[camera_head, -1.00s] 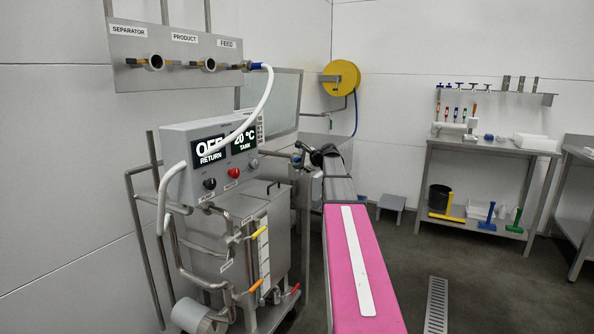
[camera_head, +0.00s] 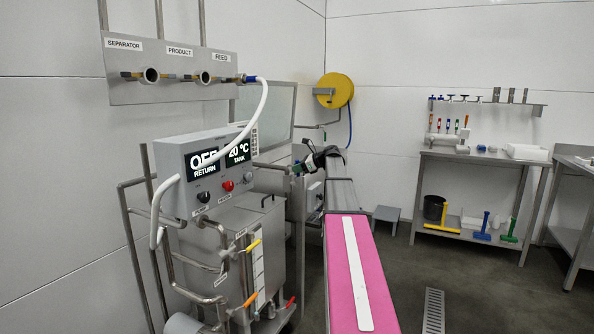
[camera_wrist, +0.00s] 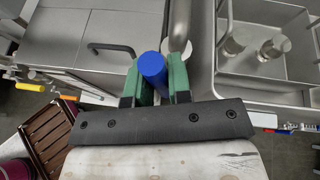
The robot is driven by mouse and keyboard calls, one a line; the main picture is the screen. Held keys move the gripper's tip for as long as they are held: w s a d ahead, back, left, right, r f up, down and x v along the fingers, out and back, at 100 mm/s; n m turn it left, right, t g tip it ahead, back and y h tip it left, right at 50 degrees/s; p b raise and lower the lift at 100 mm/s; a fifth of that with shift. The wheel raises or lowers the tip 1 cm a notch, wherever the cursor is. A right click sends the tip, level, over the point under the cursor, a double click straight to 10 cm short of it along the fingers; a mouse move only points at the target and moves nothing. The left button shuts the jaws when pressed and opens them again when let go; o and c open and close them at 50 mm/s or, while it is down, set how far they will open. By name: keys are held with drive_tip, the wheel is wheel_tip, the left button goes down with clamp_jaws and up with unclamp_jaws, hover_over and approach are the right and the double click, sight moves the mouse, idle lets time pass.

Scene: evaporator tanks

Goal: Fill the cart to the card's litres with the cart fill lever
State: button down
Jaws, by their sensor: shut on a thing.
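My gripper (camera_wrist: 160,72) is shut on a blue cylindrical handle (camera_wrist: 152,70), held between its green fingers. What the handle joins is mostly hidden, with a steel pipe just beyond. In the head view my gripper (camera_head: 297,168) is small, at the far right side of the cart, and its grip is too small to make out. The steel cart (camera_head: 230,262) has a control box (camera_head: 208,172) reading OFF return and 20 °C tank. A pale sight gauge (camera_head: 258,275) stands on its front; its level is unreadable. A small white gridded card (camera_head: 254,142) is on the box's side, its text unreadable.
Yellow (camera_head: 253,246), orange (camera_head: 250,299) and red (camera_head: 290,302) levers stick out from the cart. A white hose (camera_head: 264,105) runs from the wall panel's feed port. In the wrist view, an open steel basin (camera_wrist: 262,68) lies right of my gripper, a handled lid (camera_wrist: 75,45) left.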

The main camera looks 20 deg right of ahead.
idle(0.4)
drive_tip(key=c, duration=1.1)
unclamp_jaws()
drive_tip(key=shift+o, duration=0.2)
drive_tip(key=shift+d, duration=0.1)
drive_tip(key=v, duration=1)
drive_tip(key=shift+s+d, duration=0.2)
drive_tip(key=shift+d, duration=0.05)
drive_tip(key=shift+r, duration=0.15)
idle(1.3)
